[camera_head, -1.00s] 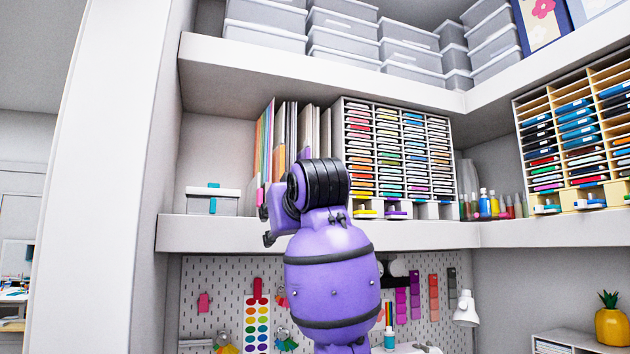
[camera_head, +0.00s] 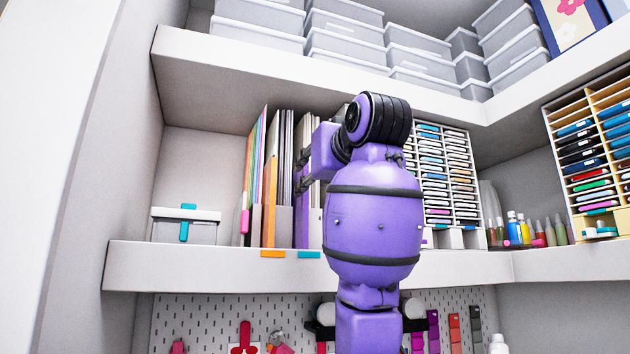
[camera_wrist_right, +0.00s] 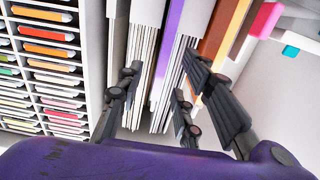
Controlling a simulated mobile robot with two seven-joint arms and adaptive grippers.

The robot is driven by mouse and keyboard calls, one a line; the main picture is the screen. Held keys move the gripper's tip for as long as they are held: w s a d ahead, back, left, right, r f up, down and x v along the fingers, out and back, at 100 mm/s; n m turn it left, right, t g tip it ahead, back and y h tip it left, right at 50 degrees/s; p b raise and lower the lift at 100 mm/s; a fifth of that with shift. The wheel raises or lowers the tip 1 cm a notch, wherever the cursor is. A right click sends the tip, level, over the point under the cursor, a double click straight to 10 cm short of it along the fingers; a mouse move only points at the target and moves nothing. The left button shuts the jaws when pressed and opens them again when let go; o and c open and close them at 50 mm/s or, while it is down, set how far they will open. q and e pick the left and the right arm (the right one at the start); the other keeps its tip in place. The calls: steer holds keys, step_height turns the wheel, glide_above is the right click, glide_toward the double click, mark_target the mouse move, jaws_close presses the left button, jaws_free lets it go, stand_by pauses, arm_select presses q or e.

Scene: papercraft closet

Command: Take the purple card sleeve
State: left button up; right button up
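The purple card sleeve (camera_wrist_right: 171,42) stands upright among white and grey sleeves in the right wrist view. In the head view a narrow purple strip (camera_head: 301,222), apparently the same sleeve, shows low in the row of upright sleeves, partly behind my gripper. My right gripper (camera_wrist_right: 163,80) is open, with its fingers spread on either side of the purple sleeve and the white stacks next to it. I cannot tell whether the fingers touch anything. In the head view my right arm hides most of the gripper. My left gripper is not in view.
Orange and brown sleeves (camera_wrist_right: 222,38) stand beside the purple one. A rack of ink pads (camera_head: 445,170) stands close by on the right. A grey lidded box (camera_head: 186,226) sits on the left of the shelf (camera_head: 200,262). Another shelf is above.

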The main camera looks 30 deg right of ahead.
mark_target(295, 205)
steer(key=x, duration=0.7)
steer(key=shift+w+a, duration=0.15)
steer(key=shift+w, duration=0.05)
steer(key=shift+r, duration=0.1)
jaws_close()
stand_by(0.4)
